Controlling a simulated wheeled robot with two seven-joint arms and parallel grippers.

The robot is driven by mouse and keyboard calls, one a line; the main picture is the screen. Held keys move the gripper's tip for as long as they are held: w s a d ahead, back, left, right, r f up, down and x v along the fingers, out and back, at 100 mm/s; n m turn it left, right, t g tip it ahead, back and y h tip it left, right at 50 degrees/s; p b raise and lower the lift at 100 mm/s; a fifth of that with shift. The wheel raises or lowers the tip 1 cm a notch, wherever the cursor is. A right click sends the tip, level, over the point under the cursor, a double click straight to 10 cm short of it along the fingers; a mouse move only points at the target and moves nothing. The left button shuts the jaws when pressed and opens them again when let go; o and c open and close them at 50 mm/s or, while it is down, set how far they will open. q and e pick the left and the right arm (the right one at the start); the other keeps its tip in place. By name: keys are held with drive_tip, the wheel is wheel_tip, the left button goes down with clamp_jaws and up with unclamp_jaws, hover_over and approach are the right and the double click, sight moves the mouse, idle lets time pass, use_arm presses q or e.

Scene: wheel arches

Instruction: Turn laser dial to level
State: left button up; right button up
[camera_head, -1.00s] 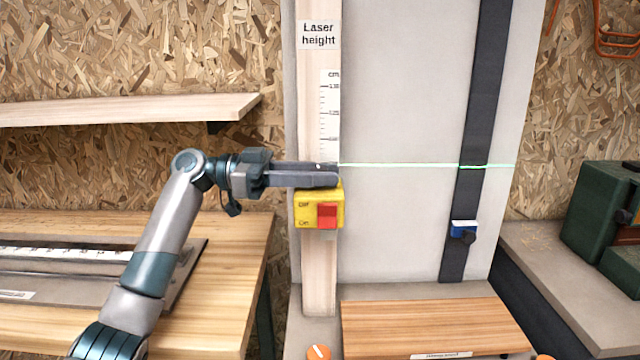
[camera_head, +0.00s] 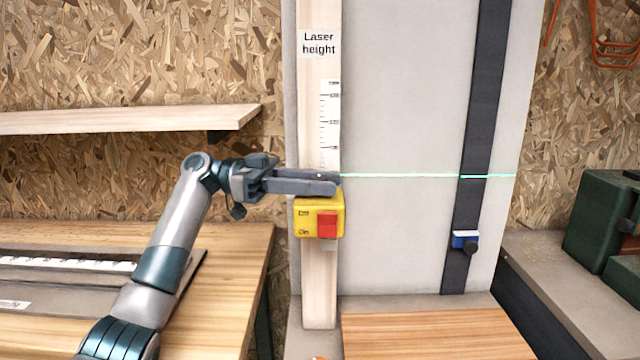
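My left gripper (camera_head: 332,183) reaches in from the left, its fingers in front of the pale wooden post, just above the yellow switch box (camera_head: 306,217). I see the fingers edge-on, so their gap and anything between them are hidden. No dial shows clearly; one may be behind the fingers. The laser line (camera_head: 405,176) runs from the fingertips across the grey panel and looks nearly horizontal. The paper scale (camera_head: 330,125) is above the fingers. My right gripper is out of view.
A blue clamp with a black knob (camera_head: 465,240) sits on the strap below the line. A wooden bench (camera_head: 230,290) stands at left under a shelf (camera_head: 120,118). A wooden board (camera_head: 430,335) lies below the panel. A green case (camera_head: 600,215) stands at right.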

use_arm(q)
drive_tip(key=shift+o, duration=1.3)
drive_tip(key=shift+w+a, duration=0.15)
drive_tip(key=shift+a, duration=0.35)
drive_tip(key=b+v, duration=0.2)
drive_tip(key=v, duration=1.4)
drive_tip(key=shift+a, duration=0.2)
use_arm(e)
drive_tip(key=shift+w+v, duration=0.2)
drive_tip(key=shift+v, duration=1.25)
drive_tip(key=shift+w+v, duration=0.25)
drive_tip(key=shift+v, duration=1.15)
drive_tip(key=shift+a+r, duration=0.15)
